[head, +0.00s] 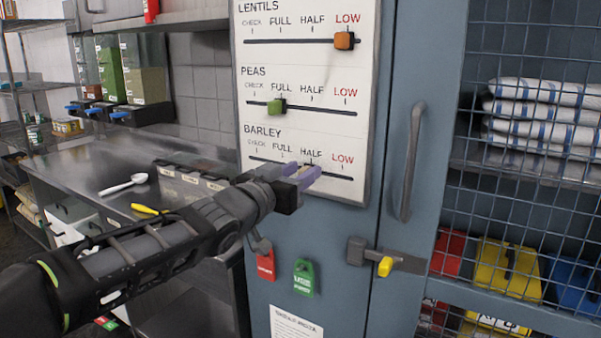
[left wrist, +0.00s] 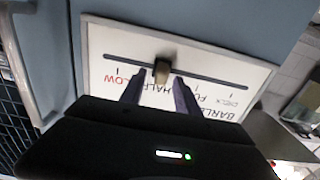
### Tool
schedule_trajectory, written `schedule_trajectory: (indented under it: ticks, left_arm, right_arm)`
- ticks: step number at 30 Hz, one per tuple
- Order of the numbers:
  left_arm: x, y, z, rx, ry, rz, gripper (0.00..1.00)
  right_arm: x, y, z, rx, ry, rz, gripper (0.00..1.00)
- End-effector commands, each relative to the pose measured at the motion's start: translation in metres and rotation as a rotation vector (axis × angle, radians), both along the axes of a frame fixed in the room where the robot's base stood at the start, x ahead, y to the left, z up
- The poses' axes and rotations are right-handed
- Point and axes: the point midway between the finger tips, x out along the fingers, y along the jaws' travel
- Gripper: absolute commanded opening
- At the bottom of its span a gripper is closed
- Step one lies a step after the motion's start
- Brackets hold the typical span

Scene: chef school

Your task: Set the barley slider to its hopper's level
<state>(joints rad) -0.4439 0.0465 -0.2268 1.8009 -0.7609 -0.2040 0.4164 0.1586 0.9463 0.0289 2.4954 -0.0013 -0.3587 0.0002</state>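The barley slider is a tan-brown knob (left wrist: 161,70) on a dark track. In the left wrist view, which is upside down, it sits about at the HALF mark. My left gripper (left wrist: 158,90) is open, with one finger on each side of the knob near its base; I cannot tell whether they touch it. In the head view my left gripper (head: 300,175) covers the barley knob on the white level board (head: 365,100). Of the hoppers at the back left, one (head: 145,86) has beige content to roughly half its height; its label is unreadable. My right gripper is not in view.
The lentils knob (head: 344,40) is orange, at LOW. A cabinet handle (head: 412,160) and a latch (head: 385,258) stick out right of and below the board.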

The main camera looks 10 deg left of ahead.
Motion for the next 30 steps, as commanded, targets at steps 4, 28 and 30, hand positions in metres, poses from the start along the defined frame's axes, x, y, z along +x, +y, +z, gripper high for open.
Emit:
schedule_trajectory:
  ticks: [4,28,30]
  left_arm:
    - [-0.013,0.006,0.000,-0.002,-0.001,0.001,0.38]
    - [-0.070,0.028,0.000,0.005,-0.002,0.000,0.38]
    - [-0.070,0.027,0.001,0.021,-0.014,-0.001,0.38]
  right_arm:
    - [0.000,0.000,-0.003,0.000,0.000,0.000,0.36]
    - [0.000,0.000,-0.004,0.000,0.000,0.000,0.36]
    - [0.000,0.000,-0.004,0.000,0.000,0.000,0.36]
